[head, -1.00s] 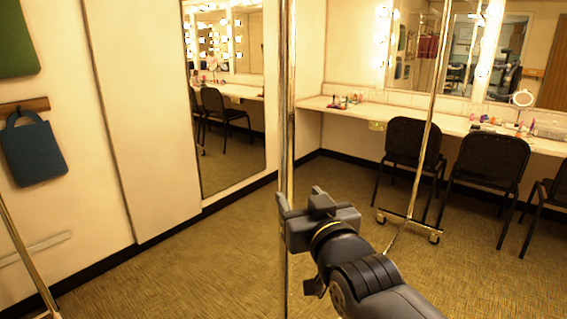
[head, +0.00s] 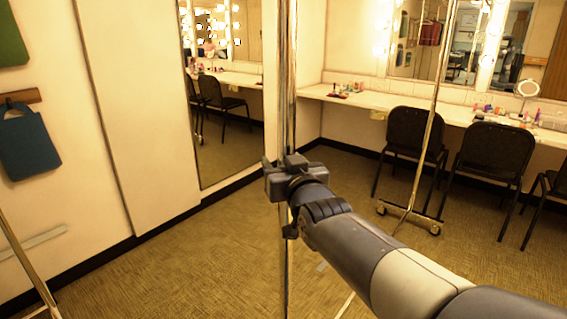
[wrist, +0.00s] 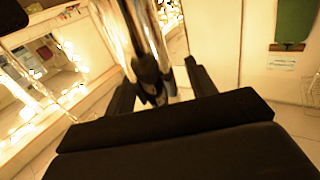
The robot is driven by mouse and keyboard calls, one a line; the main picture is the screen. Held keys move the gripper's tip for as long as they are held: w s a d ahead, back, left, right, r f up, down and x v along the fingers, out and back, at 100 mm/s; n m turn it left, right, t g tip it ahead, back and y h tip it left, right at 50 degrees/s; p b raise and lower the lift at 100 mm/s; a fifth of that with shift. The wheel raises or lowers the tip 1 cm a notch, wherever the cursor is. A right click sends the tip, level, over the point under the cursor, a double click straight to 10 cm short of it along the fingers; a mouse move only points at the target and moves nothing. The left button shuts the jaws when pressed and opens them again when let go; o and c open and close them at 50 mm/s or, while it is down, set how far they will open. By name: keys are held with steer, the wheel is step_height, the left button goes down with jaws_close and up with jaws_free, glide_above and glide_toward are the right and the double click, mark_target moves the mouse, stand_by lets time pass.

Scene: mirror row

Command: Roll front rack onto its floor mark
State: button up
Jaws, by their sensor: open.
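A chrome upright (head: 288,75), which looks like part of the front rack, runs from the top of the head view down behind my gripper. My gripper (head: 283,168) is at this upright, at mid-height. In the wrist view the upright (wrist: 138,35) passes between the two open fingers of my gripper (wrist: 160,88). Whether either finger touches it I cannot tell. The rack's base is out of view or hidden by my arm. A small grey patch (head: 322,267) and a pale strip (head: 345,305) show on the carpet; I cannot tell whether they are the floor mark.
Another rack (head: 408,218) on casters stands back right, by black chairs (head: 415,137) and a lit counter (head: 450,112). A slanted chrome bar (head: 28,262) is at lower left. A wall mirror (head: 222,100) stands behind. Carpet (head: 190,265) is clear at centre left.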

jaws_close()
stand_by(0.6)
